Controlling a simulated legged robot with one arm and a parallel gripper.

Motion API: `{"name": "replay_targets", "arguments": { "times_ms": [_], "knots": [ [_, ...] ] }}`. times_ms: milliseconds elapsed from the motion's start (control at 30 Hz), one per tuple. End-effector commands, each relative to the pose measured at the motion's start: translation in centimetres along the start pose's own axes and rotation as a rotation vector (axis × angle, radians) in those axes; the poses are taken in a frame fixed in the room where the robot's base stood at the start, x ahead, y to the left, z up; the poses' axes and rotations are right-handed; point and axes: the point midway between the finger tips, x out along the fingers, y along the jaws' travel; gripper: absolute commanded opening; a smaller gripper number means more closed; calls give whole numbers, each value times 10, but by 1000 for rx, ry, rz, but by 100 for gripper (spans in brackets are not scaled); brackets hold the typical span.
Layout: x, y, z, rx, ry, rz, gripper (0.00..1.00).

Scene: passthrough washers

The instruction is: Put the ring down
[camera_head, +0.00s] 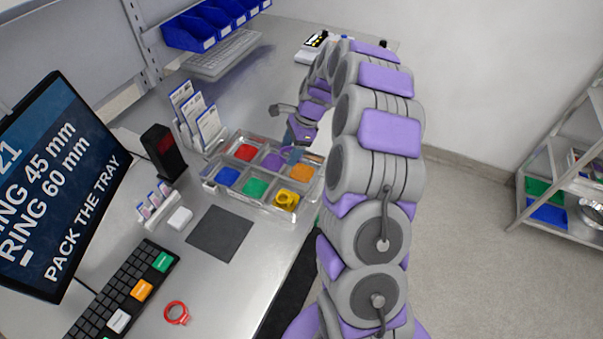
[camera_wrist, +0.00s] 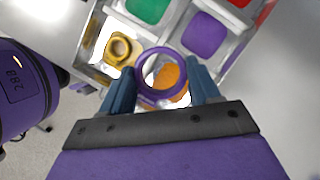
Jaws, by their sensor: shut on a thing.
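A purple ring (camera_wrist: 158,53) sits between the two blue-grey fingers of my gripper (camera_wrist: 160,73) in the wrist view. The fingers are shut on it, and it overlaps the orange compartment (camera_wrist: 170,74) from this angle. In the head view my gripper (camera_head: 293,150) is over the right part of the clear tray (camera_head: 234,195), near the purple and orange compartments. Height above the tray is hard to tell. A yellow ring-like piece (camera_head: 287,198) lies in the tray's front right compartment; it also shows in the wrist view (camera_wrist: 118,48).
A red ring (camera_head: 177,313) lies on the table beside the keyboard (camera_head: 125,290). Upright card holders (camera_head: 200,120) stand close behind the tray. A monitor (camera_head: 55,185) stands at left. The table's right edge runs beside my arm.

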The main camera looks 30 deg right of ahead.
Motion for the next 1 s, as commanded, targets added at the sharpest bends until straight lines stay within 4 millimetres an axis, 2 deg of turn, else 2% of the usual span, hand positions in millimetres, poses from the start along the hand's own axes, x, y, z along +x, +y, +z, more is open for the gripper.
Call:
{"name": "replay_targets", "arguments": {
  "times_ms": [100,200,367,700,867,1000],
  "knots": [
    [-8,-6,-20,218,0,-89,33],
    [-12,-10,-30,336,2,-137,33],
    [-9,-11,-37,416,2,-165,33],
    [40,-11,-57,417,2,-167,33],
    [51,-12,-63,417,3,-168,33],
    [70,-11,-70,417,2,-165,33]
  ]
}}
